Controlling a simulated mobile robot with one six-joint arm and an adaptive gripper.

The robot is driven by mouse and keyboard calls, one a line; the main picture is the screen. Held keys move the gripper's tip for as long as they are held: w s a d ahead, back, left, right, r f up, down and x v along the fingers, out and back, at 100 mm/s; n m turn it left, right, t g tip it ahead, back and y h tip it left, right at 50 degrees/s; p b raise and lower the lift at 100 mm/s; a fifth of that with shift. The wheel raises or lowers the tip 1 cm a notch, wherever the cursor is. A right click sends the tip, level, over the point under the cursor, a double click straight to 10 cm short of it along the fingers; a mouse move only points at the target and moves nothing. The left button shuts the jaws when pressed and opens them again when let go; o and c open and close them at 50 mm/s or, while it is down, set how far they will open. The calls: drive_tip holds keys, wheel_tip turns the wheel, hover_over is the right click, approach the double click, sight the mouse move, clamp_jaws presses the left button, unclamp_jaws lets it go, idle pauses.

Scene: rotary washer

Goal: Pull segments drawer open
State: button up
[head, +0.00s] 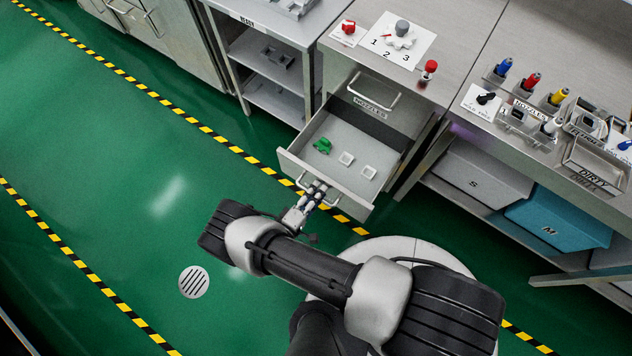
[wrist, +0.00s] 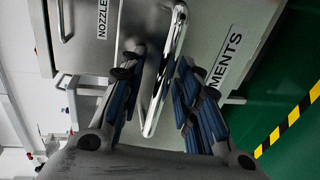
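The segments drawer (head: 352,201) is pulled out of the steel cabinet in the head view. A green part (head: 322,146) and two small white square pieces (head: 346,159) lie inside it. My gripper (head: 316,188) is at the drawer's front. In the wrist view, the drawer front (wrist: 235,25) shows part of its label, "MENTS". The drawer's chrome bar handle (wrist: 163,75) lies between the two fingers of my gripper (wrist: 160,62). The fingers are apart, with a visible gap between the left finger and the bar. Contact at the right finger cannot be told.
The nozzles drawer (head: 370,105), with its own handle, is above and shut. Blue and grey bins (head: 557,218) sit under the right bench. Green floor (head: 150,170) is open to the left, with yellow-black tape lines.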

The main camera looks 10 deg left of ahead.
drive_tip(key=v, duration=1.2)
idle(0.4)
